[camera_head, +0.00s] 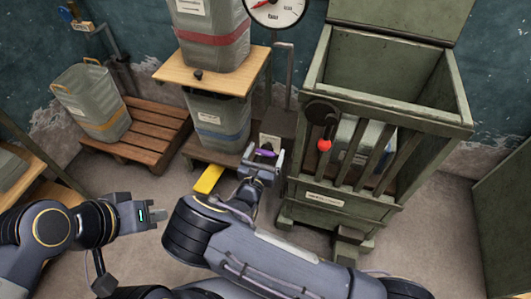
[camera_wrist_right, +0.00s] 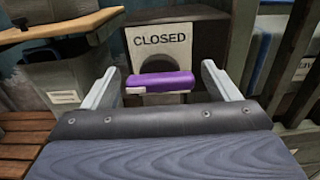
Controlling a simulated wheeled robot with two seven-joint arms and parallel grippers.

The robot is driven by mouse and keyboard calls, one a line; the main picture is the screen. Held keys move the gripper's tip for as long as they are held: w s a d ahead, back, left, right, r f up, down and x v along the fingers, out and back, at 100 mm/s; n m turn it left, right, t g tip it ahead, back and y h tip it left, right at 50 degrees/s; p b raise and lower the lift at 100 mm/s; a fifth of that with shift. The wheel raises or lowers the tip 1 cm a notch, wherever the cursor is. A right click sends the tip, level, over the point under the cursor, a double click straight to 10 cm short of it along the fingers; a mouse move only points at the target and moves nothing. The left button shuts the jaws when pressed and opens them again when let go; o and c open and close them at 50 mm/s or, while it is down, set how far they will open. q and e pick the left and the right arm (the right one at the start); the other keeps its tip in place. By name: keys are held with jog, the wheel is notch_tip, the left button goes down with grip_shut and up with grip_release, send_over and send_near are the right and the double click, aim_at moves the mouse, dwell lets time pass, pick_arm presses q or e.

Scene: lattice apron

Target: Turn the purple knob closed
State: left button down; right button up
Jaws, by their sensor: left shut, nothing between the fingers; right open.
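The purple knob (camera_head: 265,153) is a short bar on a dark box between the bins and the green crate in the head view. In the right wrist view the purple knob (camera_wrist_right: 160,82) lies about level, below a plate (camera_wrist_right: 160,45) reading "CLOSED". My right gripper (camera_head: 264,163) is open at the knob. In the right wrist view its two fingers (camera_wrist_right: 160,85) stand on either side of the knob, with gaps at both ends. My left gripper (camera_head: 153,215) is shut and empty, low over the floor at the left, away from the knob.
A green slatted crate (camera_head: 330,195) with a red-tipped lever (camera_head: 324,145) stands close right of my right gripper. A yellow pedal (camera_head: 208,178) is on the floor to the left. Bins on a wooden stand (camera_head: 175,73) and a pallet (camera_head: 150,135) are further left.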

jog(key=shift+c, duration=0.3)
jog(key=c, duration=0.9)
